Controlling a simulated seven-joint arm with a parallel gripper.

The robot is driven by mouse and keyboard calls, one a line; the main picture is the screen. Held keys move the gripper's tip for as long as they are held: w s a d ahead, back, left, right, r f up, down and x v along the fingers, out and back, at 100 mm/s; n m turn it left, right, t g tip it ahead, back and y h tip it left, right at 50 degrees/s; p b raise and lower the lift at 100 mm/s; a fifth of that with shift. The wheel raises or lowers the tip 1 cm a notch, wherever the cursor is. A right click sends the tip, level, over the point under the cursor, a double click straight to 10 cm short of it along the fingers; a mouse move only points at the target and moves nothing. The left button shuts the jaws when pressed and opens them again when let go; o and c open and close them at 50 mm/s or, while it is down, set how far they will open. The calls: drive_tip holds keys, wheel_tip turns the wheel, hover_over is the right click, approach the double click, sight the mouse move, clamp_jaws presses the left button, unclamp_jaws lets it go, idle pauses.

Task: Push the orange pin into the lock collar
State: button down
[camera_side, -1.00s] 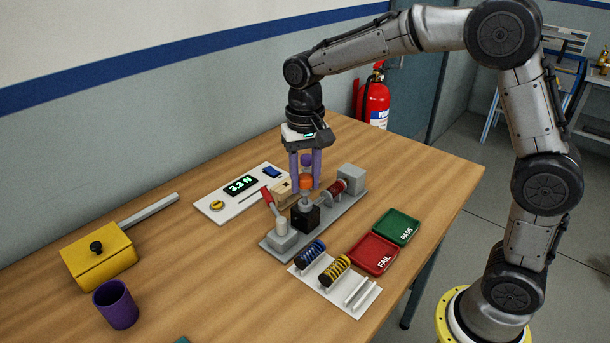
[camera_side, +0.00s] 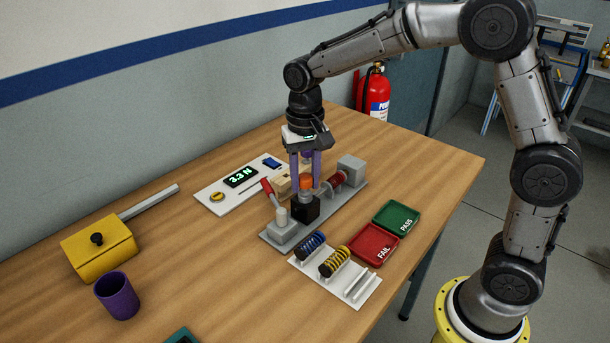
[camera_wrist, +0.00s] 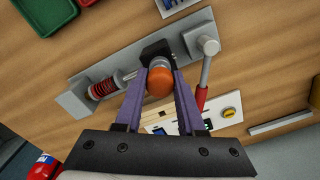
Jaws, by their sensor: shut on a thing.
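The orange pin (camera_side: 306,182) is upright between the two purple fingers of my gripper (camera_side: 305,184). My gripper is shut on it, just above the black lock collar block (camera_side: 305,210). A short grey part shows between the orange head and the block. In the wrist view the orange head (camera_wrist: 160,82) sits between the fingertips (camera_wrist: 159,74), over the black block (camera_wrist: 157,50). The head and fingers hide the hole, so I cannot tell how deep the pin is.
The grey fixture (camera_side: 335,213) carries a red-handled lever (camera_side: 268,188) and a red spring (camera_side: 337,180) close beside my fingers. A white spring rack (camera_side: 335,285), red tray (camera_side: 374,243) and green tray (camera_side: 397,217) stand in front. A purple cup (camera_side: 117,296) is at left.

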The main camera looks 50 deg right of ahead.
drive_tip(key=shift+c, duration=2.2)
unclamp_jaws()
drive_tip(key=shift+f, duration=0.1)
wheel_tip(320, 180, up, 14)
